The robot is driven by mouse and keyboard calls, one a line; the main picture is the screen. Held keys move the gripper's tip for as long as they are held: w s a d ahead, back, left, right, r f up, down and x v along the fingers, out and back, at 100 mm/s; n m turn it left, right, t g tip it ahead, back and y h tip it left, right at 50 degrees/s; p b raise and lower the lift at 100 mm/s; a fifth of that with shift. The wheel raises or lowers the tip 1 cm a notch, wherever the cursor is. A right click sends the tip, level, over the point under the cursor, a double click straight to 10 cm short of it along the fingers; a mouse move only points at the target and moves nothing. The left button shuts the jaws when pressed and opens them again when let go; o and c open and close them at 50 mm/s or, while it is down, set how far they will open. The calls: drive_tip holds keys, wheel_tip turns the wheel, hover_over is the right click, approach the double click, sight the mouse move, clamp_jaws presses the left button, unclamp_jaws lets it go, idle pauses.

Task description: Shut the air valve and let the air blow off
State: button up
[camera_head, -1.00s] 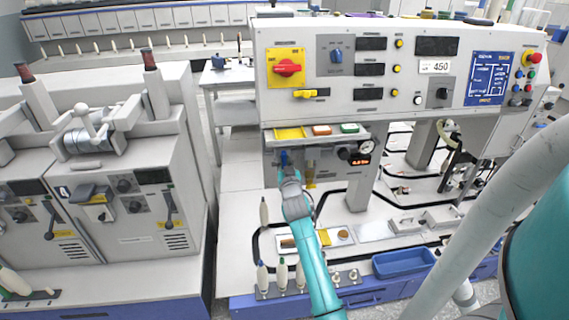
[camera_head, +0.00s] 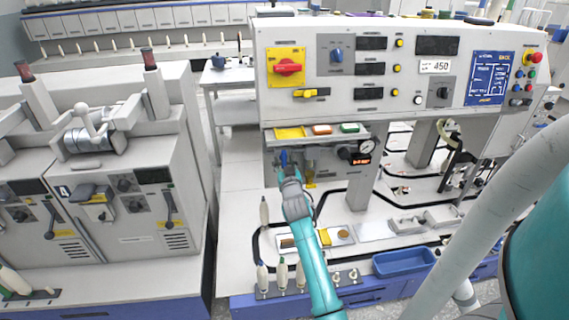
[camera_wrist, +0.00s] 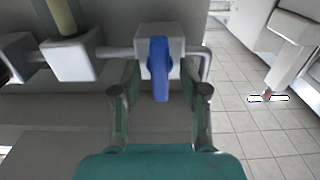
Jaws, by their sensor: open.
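The air valve is a pale block on a pipe with a blue lever (camera_wrist: 160,68). In the wrist view it sits at the top middle, and the lever points down the picture toward my gripper. My gripper (camera_wrist: 160,88) is open, with one finger on each side of the lever; I cannot tell whether either finger touches it. In the head view the blue lever (camera_head: 283,157) shows small under the front of the control panel, with my gripper (camera_head: 286,172) just below it. A round gauge (camera_head: 367,147) and a red-lit display (camera_head: 361,160) are to its right.
Left of the valve in the wrist view, the pipe runs to another pale block with a yellowish cylinder (camera_wrist: 62,17). A blue bin (camera_head: 403,262) and upright bobbins (camera_head: 282,274) stand below.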

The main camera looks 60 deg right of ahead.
drive_tip(key=v, duration=1.1)
drive_tip(key=shift+s+a, duration=0.25)
drive_tip(key=shift+a, duration=0.05)
drive_tip(key=s+a+f+n+t+y, duration=0.1)
drive_tip(key=s+a+f+n+y, duration=0.2)
drive_tip(key=a, duration=0.6)
drive_tip(key=s+a+f+n+t+y, duration=0.15)
drive_tip(key=s+a+f, duration=0.25)
drive_tip(key=a, duration=0.5)
drive_tip(key=s+a+f+n+t+y, duration=0.1)
drive_tip(key=s+a+f+y, duration=0.25)
drive_tip(key=a, duration=0.55)
drive_tip(key=s+a+r+n+y, duration=0.2)
drive_tip(key=s+a+y, duration=0.1)
drive_tip(key=s+a, duration=0.4)
drive_tip(key=s+a+r+n+y, duration=0.2)
drive_tip(key=s+a, duration=0.5)
drive_tip(key=s, duration=0.6)
drive_tip(key=shift+s+r+y, duration=0.3)
drive_tip(key=shift+r+y, duration=0.1)
drive_tip(key=shift+r, duration=0.4)
drive_tip(key=shift+a, duration=0.1)
idle(0.3)
